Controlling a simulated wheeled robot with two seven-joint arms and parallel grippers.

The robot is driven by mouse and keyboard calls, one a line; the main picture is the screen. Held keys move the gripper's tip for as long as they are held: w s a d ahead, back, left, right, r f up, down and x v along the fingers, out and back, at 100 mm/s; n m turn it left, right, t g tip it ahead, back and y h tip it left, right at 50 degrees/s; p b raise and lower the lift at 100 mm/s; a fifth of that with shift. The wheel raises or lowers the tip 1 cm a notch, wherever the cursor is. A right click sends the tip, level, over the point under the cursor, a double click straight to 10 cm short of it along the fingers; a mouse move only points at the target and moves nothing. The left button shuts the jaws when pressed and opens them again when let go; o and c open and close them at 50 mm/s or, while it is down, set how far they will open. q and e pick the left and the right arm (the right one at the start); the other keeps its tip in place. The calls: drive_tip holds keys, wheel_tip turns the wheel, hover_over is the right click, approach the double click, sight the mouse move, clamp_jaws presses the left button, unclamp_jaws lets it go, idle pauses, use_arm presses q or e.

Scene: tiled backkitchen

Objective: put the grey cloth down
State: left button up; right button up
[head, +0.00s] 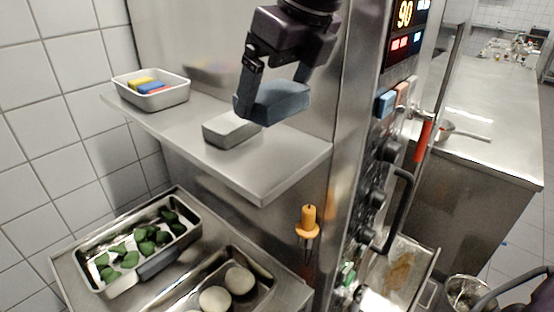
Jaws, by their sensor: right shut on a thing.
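My right gripper (273,92) comes down from the top of the head view and is shut on the grey cloth (284,101). The cloth looks like a thick, slate blue-grey folded block and is held level. It appears just above the metal shelf (285,165), toward its right part; I cannot tell whether it touches anything below. My left gripper is not in view.
A metal tray (172,103) with coloured blocks stands at the shelf's left end. Below are a tray of green pieces (190,237) and one with pale round pieces (240,279). An orange-handled tool (308,218) hangs right of the shelf, near the oven controls (378,172). The shelf's front is bare.

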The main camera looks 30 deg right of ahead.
sight(281, 92)
wheel_tip(281, 92, down, 3)
drive_tip(key=shift+f, duration=0.35)
drive_tip(key=shift+f+b, duration=0.35)
wheel_tip(281, 92, down, 4)
drive_tip(key=shift+r, duration=0.2)
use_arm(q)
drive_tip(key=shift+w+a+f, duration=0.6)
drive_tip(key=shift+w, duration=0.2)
use_arm(e)
drive_tip(key=shift+f, duration=0.2)
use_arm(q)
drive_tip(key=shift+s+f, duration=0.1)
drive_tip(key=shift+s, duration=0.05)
use_arm(e)
drive_tip(key=o, duration=0.8)
drive_tip(key=shift+r, duration=0.15)
